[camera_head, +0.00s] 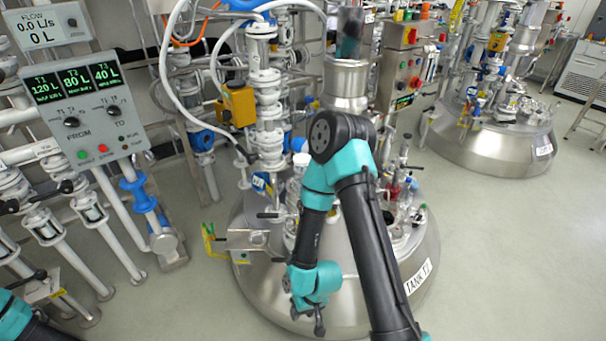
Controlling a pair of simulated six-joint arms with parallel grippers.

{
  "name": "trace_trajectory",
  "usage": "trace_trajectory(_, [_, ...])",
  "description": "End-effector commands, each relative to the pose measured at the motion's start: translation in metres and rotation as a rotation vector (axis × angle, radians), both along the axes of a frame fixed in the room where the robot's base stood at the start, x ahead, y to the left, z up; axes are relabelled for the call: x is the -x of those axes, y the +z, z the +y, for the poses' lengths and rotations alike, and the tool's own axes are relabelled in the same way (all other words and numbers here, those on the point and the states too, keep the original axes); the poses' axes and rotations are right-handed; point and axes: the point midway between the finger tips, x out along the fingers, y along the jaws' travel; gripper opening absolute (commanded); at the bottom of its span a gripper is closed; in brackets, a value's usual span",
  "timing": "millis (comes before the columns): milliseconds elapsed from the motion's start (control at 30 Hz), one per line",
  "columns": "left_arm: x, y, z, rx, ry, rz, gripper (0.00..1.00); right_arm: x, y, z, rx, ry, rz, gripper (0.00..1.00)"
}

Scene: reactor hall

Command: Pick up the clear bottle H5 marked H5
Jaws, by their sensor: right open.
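My right gripper (308,318) is open and points down over the front of the tank lid, apart from these vessels. My left gripper is out of view; only part of my left arm shows at the lower left corner.
The tank marked TANK T1 (408,300) fills the centre, with white pipes and valves (265,100) behind. A control panel (88,105) with pipes stands left. A second tank (490,150) stands at the right rear. The floor (520,260) at right is clear.

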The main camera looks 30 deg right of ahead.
Motion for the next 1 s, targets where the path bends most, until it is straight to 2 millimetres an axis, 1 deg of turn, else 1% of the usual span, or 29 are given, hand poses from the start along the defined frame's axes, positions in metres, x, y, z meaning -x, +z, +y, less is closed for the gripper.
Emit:
trace_trajectory(233, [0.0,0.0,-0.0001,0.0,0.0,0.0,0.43,-0.0001,0.0,-0.0001,0.0,0.0,0.0,0.41])
trace_trajectory(267, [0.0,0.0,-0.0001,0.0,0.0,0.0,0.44,-0.0001,0.0,-0.0001,0.0,0.0,0.0,0.41])
trace_trajectory(833, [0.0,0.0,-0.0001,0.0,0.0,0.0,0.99,0.0,0.0001,-0.0001,0.0,0.0,0.0,0.41])
trace_trajectory(1000, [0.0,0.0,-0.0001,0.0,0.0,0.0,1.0,0.0,0.0,-0.0001,0.0,0.0,0.0,0.41])
